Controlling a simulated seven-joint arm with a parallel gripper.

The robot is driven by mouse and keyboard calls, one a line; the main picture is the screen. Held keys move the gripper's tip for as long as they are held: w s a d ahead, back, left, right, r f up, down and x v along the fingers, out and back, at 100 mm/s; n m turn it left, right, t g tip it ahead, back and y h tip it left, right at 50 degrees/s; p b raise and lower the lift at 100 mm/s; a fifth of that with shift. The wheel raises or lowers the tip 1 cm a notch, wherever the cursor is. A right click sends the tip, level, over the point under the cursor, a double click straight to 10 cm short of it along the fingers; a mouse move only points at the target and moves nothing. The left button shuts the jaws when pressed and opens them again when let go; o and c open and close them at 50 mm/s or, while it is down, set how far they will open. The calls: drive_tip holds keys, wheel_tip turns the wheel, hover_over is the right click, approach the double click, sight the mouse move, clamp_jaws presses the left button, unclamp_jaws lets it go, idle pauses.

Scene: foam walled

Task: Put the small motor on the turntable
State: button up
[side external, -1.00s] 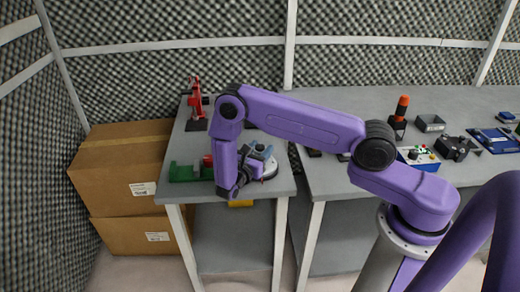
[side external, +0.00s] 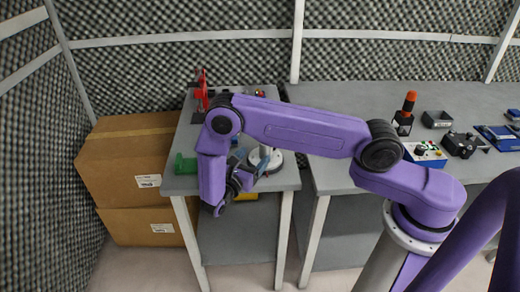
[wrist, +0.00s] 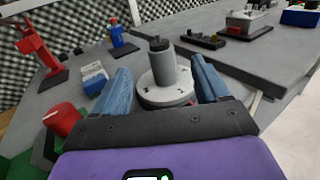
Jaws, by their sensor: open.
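The small motor (wrist: 162,68), a grey cylinder with a short dark shaft on top, stands upright on the turntable (wrist: 165,95), a round pale disc. In the side view the turntable (side external: 275,162) is near the right front corner of the small table, and the motor (side external: 265,152) is partly hidden behind my arm. My gripper (wrist: 161,66) is open, with blue fingers to either side of the motor in the wrist view. Clear space shows between each finger and the motor. In the side view the gripper (side external: 243,168) is just left of the turntable.
A red tool (wrist: 35,45), a blue bottle-like item (wrist: 117,35) and a blue-white box (wrist: 94,78) stand left of the turntable. A red cylinder (wrist: 63,120) is close by my gripper's left side. A larger bench (side external: 330,100) with several devices adjoins at right.

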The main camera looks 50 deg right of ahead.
drive_tip(key=shift+v, duration=1.55)
drive_tip(key=s+r+m+g+y, duration=0.3)
drive_tip(key=s+r+m+y, duration=0.2)
drive_tip(key=s+r+y, duration=0.4)
drive_tip(key=s+r+m+y, duration=0.1)
drive_tip(key=s+r+y, duration=0.3)
drive_tip(key=s, duration=0.6)
drive_tip(key=s+r+m+y, duration=0.2)
drive_tip(key=s+r+y, duration=0.2)
drive_tip(key=s, duration=0.5)
drive_tip(key=shift+s+d+g+y, duration=0.2)
drive_tip(key=shift+s+g+y, duration=0.2)
drive_tip(key=shift+y, duration=0.1)
drive_tip(key=shift+w, duration=0.1)
